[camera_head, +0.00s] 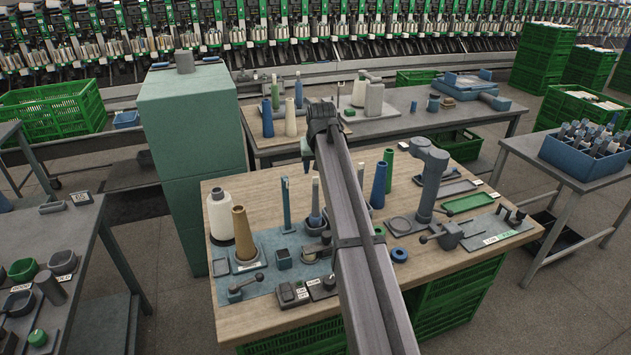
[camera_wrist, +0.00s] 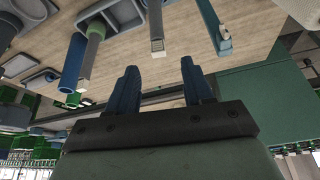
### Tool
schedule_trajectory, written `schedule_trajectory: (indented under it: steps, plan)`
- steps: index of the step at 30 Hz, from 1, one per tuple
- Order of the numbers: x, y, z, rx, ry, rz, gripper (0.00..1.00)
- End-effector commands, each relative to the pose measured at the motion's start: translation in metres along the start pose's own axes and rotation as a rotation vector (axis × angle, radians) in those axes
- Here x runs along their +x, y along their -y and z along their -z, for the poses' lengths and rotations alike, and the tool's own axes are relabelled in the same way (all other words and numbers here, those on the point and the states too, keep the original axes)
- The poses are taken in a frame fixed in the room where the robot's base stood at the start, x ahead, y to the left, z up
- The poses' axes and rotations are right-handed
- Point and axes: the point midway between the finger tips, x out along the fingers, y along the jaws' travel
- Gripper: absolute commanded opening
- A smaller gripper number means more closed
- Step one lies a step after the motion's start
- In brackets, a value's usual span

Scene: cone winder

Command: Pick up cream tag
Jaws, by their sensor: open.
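I cannot tell for certain which piece is the cream tag.
A brown cone (camera_head: 243,233), a white bobbin (camera_head: 220,214), a blue post (camera_head: 286,203) and a grey upright stand (camera_head: 430,180) rise from the bench. A tall green cabinet (camera_head: 192,150) stands at its left. A blue bin (camera_head: 583,153) of tools is at the right.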

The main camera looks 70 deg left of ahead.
Motion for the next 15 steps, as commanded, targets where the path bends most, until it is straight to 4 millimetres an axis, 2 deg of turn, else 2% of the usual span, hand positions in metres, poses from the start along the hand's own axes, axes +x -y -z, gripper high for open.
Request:
schedule_trajectory:
  steps: [5, 12, 15]
  plan:
    - [0.013, -0.001, 0.0, 0.0, 0.001, 0.0, 0.51]
    - [0.044, -0.001, 0.0, 0.0, 0.002, 0.0, 0.51]
    - [0.051, -0.001, 0.0, 0.0, 0.0, 0.0, 0.51]
